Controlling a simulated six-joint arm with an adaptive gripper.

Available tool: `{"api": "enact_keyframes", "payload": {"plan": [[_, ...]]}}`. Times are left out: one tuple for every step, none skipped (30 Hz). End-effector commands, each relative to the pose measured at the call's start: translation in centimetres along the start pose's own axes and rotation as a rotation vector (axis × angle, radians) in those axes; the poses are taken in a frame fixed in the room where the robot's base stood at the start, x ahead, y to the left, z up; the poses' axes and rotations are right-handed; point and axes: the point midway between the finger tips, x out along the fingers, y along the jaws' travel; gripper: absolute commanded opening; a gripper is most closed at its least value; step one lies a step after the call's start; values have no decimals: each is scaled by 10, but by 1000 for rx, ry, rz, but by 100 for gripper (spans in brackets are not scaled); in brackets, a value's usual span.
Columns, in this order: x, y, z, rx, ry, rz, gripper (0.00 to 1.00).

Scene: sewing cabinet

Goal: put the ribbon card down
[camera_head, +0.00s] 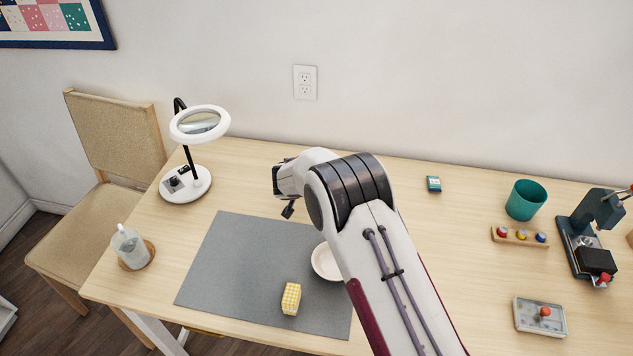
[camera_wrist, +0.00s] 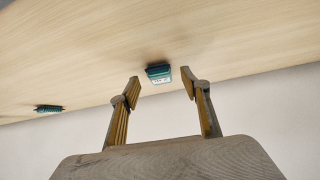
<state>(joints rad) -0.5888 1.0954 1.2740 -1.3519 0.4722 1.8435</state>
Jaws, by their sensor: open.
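My gripper (camera_wrist: 160,82) is open in the wrist view, its two fingers spread apart. A small teal piece with a pale printed face (camera_wrist: 159,73), perhaps the ribbon card, shows between and just beyond the fingertips. It appears to rest on the wooden tabletop, with a shadow by it; neither finger visibly touches it. A second small dark teal piece (camera_wrist: 48,109) lies on the table at the left of that view. The head view shows one teal piece (camera_head: 433,184) right of my arm. Which is the ribbon card I cannot tell. My arm hides part of the table.
On the table (camera_head: 455,235) are a grey mat (camera_head: 235,260), a yellow checked block (camera_head: 291,298), a pale dish (camera_head: 325,262), a magnifier lamp (camera_head: 190,185) and a jug (camera_head: 130,246). A teal cup (camera_head: 525,200), spool rack (camera_head: 520,236), clear box (camera_head: 540,317) and dark machine (camera_head: 587,240) stand right.

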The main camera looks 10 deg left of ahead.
Motion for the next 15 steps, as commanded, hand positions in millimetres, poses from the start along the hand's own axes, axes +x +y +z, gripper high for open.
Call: {"api": "enact_keyframes", "payload": {"plan": [[4, 0, 1, 1, 0, 0, 47], [6, 0, 0, 1, 0, 0, 47], [8, 0, 0, 2, 0, 0, 47], [10, 0, 0, 2, -1, 0, 47], [11, 0, 1, 1, -1, 0, 47], [12, 0, 0, 1, -1, 0, 47], [13, 0, 0, 1, -1, 0, 47], [13, 0, 0, 1, 0, 0, 47], [13, 0, 0, 1, 0, 0, 47], [13, 0, 0, 1, 0, 0, 47], [13, 0, 0, 1, 0, 0, 47], [13, 0, 0, 1, 0, 0, 47], [13, 0, 0, 1, 0, 0, 47], [13, 0, 0, 1, 0, 0, 47], [13, 0, 0, 1, 0, 0, 47]]}}
